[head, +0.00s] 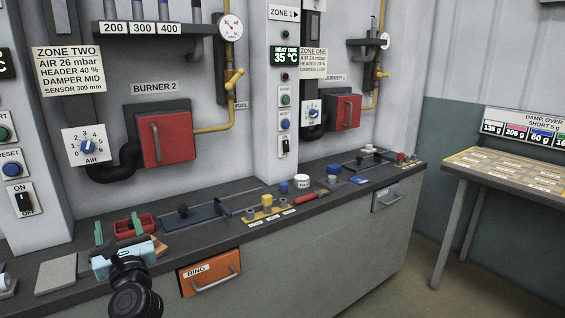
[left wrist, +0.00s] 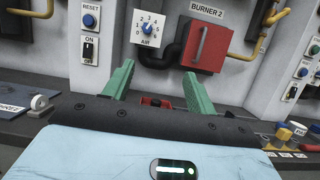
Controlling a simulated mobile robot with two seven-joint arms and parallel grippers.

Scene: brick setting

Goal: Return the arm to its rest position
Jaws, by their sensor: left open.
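My left gripper (head: 117,229) is at the lower left of the head view, over the near part of the dark counter. Its pale blue body and two green fingers show. The fingers stand apart with nothing held between them. In the left wrist view the open green fingers (left wrist: 158,70) point toward the wall panel below the red burner 2 door (left wrist: 207,45). A small red holder (head: 148,222) lies on the counter just beyond the fingers in the head view, partly hidden by them. My right gripper is in neither view.
The counter (head: 240,198) carries a dark sliding plate (head: 195,214), a yellow block stand (head: 267,207), a red-handled tool (head: 305,199) and a blue block (head: 334,174). An orange drawer (head: 208,273) is in its front. A sample table (head: 510,167) stands at right, with open floor before it.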

